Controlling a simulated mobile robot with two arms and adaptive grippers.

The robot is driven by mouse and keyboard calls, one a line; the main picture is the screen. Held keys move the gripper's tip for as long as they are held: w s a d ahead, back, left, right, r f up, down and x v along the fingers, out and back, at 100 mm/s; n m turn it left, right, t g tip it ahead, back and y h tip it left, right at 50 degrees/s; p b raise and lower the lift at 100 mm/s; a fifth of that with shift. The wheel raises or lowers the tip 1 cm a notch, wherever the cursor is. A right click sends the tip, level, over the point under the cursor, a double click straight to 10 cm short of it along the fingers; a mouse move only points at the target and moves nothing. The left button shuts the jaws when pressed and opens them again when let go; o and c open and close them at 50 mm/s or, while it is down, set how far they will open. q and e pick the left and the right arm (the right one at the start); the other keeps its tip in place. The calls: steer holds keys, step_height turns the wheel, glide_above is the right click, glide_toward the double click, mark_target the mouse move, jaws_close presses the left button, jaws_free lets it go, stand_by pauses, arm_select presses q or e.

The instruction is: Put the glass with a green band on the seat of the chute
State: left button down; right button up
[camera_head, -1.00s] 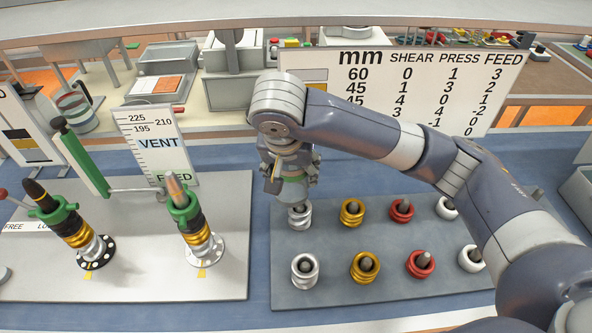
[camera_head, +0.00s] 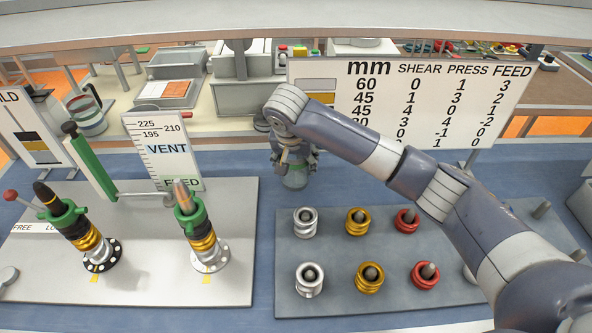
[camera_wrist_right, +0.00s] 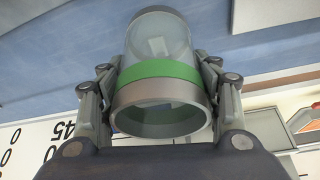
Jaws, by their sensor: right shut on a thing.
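My right gripper (camera_head: 294,160) is shut on a clear glass with a green band (camera_wrist_right: 160,70), which fills the middle of the right wrist view. The band lies between the clear body and a grey rim, with the open rim facing the camera. In the head view the glass (camera_head: 295,180) hangs under the gripper, partly covered by the fingers, over the blue bench behind the peg board. I cannot tell for sure which part is the chute's seat; a slanted green bar (camera_head: 92,165) with a grey arm stands at the left. My left gripper is not in view.
The grey peg board (camera_head: 335,250) in front holds silver, gold and red rings on pegs. A VENT sign (camera_head: 165,150) and a number board (camera_head: 340,85) stand behind.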

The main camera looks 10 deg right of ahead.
mark_target(296, 174)
step_height(296, 174, down, 4)
steer(key=shift+f+p, duration=0.1)
steer(key=shift+p, duration=0.35)
steer(key=shift+w+p, duration=0.15)
steer(key=shift+p, duration=0.15)
steer(key=shift+f, duration=0.3)
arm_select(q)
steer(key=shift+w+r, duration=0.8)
arm_select(e)
steer(key=o, duration=1.2)
steer(key=shift+f, duration=0.1)
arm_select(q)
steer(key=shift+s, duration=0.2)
